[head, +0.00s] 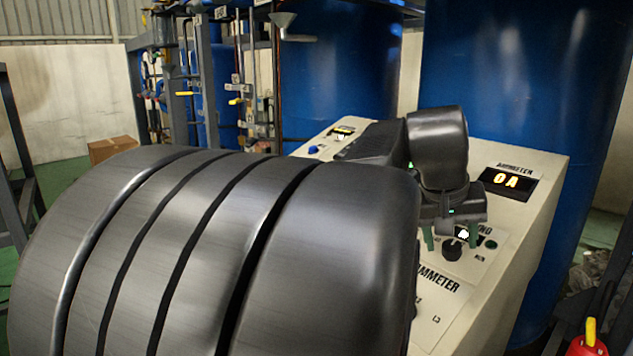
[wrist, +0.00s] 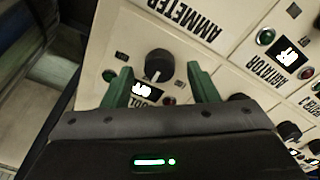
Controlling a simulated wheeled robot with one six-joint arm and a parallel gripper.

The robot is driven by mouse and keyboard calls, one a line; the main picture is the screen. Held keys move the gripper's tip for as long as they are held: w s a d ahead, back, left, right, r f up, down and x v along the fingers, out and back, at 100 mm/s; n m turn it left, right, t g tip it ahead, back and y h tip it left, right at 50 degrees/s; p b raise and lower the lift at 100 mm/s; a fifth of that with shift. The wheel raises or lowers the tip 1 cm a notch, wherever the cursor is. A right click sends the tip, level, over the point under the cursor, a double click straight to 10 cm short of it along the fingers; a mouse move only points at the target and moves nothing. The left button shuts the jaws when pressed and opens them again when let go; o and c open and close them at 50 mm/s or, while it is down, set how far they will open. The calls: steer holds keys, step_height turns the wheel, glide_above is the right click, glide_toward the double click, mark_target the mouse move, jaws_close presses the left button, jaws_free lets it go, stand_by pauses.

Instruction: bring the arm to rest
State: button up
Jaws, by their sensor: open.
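My gripper (head: 445,238) is over the sloped control panel (head: 540,168), below the ammeter display (head: 508,183) that reads "0 A". Its two green fingers are apart, with a black rotary knob (head: 452,249) showing near them. In the wrist view my gripper (wrist: 160,88) is open, and the black knob (wrist: 159,63) with a white pointer mark lies between the fingertips. I cannot tell whether the fingers touch the knob. My own large dark arm links hide much of the panel's left side in the head view.
Large blue tanks (head: 520,75) stand behind the panel. More knobs (wrist: 289,131) and a red lamp (wrist: 287,32) are on the panel. A pipe rack (head: 205,80) and a cardboard box (head: 112,149) are at the left. A red object (head: 588,345) with a yellow top is at lower right.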

steer(key=v, duration=1.2)
steer(key=x, duration=1.3)
steer(key=shift+d+f, duration=0.15)
steer(key=shift+f, duration=0.25)
steer(key=m+b, duration=0.2)
steer(key=m, duration=0.3)
steer(key=shift+r+m, duration=0.1)
steer(key=shift+m, duration=0.2)
steer(key=m+b, duration=0.2)
steer(key=m, duration=0.4)
steer(key=shift+g+b, duration=0.3)
steer(key=v, duration=0.8)
steer(key=shift+r, duration=0.3)
steer(key=shift+a, duration=0.25)
